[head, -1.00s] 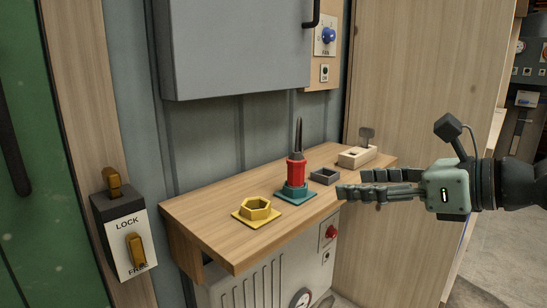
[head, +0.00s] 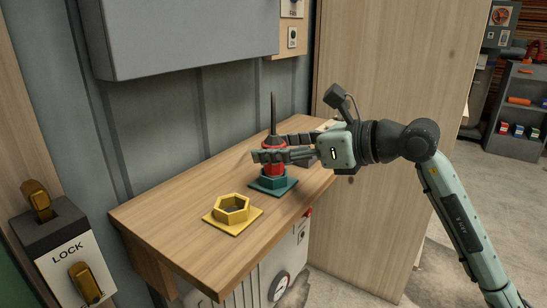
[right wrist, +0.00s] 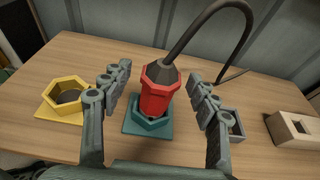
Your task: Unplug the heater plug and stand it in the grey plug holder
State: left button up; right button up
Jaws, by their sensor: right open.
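The red plug (right wrist: 157,97) stands upright in a teal hexagonal socket (right wrist: 150,128) on the wooden shelf. A dark cable rises from its top. My right gripper (head: 270,155) is open, with its fingers at the height of the red body. In the right wrist view the plug shows between the two fingers, with a gap visible on each side. The small grey square holder (right wrist: 238,124) sits right of the socket in that view, partly behind the right finger. My left gripper is not in view.
A yellow hexagonal socket (head: 232,212) sits left of the teal one. A beige block (right wrist: 294,131) with a slot stands at the far right in the wrist view. A grey cabinet (head: 180,35) hangs above the shelf. A wooden panel (head: 385,60) closes its right end.

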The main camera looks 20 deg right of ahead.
jog(key=shift+w+a+f, duration=0.15)
jog(key=shift+w+a, duration=0.2)
jog(key=shift+w, duration=0.05)
jog(key=c, duration=1.2)
jog(key=shift+c, duration=0.5)
jog(key=shift+c, duration=0.2)
